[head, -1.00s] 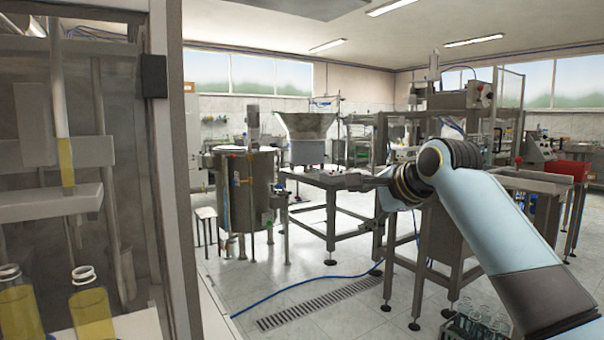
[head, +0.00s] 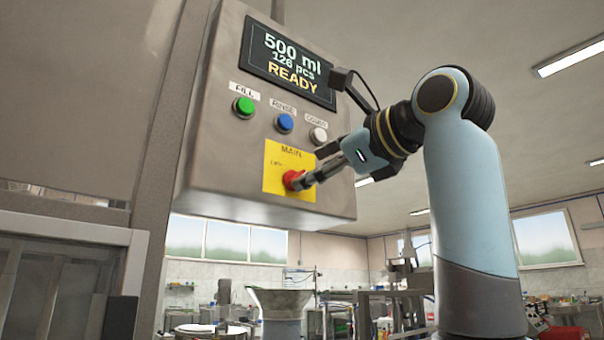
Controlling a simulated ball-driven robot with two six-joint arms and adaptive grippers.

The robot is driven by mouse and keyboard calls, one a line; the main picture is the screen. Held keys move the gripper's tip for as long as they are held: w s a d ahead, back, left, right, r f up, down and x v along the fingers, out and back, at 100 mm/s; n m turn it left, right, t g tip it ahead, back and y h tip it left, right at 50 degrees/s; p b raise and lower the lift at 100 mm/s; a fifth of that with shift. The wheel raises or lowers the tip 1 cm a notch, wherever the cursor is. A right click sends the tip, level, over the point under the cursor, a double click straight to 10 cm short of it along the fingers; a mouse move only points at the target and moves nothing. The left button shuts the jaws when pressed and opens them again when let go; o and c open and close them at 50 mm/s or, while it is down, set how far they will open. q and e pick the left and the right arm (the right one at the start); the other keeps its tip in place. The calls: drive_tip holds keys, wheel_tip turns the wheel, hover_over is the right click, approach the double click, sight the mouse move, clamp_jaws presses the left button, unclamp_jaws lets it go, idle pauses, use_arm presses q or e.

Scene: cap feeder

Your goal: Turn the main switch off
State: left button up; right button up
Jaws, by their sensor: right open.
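The main switch (head: 291,179) is a red knob on a yellow plate (head: 275,170) marked MAIN, low on a grey control box. My right gripper (head: 304,180) comes in from the right with its fingers at the red knob. The fingers partly cover the knob, and I cannot tell whether they touch it. The gripper is open. The label beside the knob is partly readable, and the knob's exact position cannot be made out. My left gripper is not in view.
The control box (head: 215,150) has a display (head: 290,62) reading 500 ml, 126 pcs, READY. A green button (head: 244,107), a blue button (head: 284,123) and a white button (head: 318,135) sit above the yellow plate. A grey machine wall stands at left.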

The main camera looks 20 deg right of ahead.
drive_tip(key=shift+x, duration=2.05)
drive_tip(key=c, duration=1.2)
drive_tip(key=shift+o, duration=0.2)
drive_tip(key=shift+p, duration=0.3)
drive_tip(key=n+p, duration=1.1)
drive_tip(key=n, duration=0.6)
drive_tip(key=shift+n, duration=0.4)
drive_tip(key=shift+f+p, duration=0.1)
drive_tip(key=shift+p, duration=0.2)
